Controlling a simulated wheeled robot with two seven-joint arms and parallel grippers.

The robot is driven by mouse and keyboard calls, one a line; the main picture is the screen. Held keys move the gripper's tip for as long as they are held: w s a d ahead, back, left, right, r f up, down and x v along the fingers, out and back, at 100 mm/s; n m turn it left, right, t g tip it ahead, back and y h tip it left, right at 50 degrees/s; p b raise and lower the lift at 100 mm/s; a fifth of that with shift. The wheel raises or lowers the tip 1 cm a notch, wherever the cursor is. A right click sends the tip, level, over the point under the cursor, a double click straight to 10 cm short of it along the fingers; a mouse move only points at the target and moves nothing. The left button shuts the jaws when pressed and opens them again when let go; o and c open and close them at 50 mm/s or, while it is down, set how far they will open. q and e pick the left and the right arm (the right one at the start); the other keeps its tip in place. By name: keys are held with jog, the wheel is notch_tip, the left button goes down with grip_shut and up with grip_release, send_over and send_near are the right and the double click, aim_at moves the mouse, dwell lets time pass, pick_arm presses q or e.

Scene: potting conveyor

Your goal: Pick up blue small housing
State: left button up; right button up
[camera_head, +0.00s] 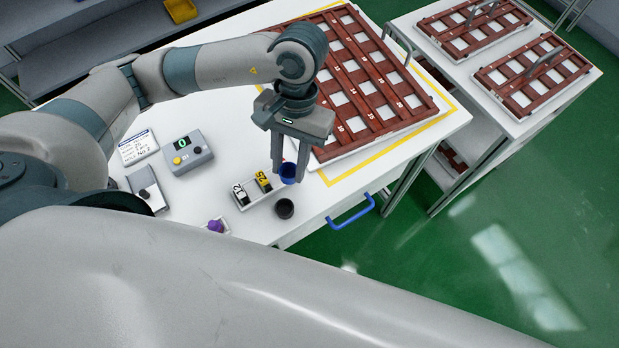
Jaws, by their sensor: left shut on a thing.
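The blue small housing (289,173) is a short round cup shape near the front right edge of the white table. My left gripper (290,180) points down from above, with its fingers shut on the blue housing, one on each side. The fingers hide part of it. I cannot tell whether it touches the table or hangs just above it. My right gripper is not in view.
A black round housing (284,208) stands close in front. A holder with number tags (252,190) is left of the gripper. A purple item (216,226), a grey counter box (187,152) and a brown gridded tray (384,72) share the table (232,30).

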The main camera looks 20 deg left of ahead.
pick_arm(q)
jog(key=a+r+b, duration=0.2)
jog(key=a+r, duration=0.2)
jog(key=a, duration=0.3)
jog(key=shift+s, duration=0.3)
jog(key=shift+d+r, duration=0.1)
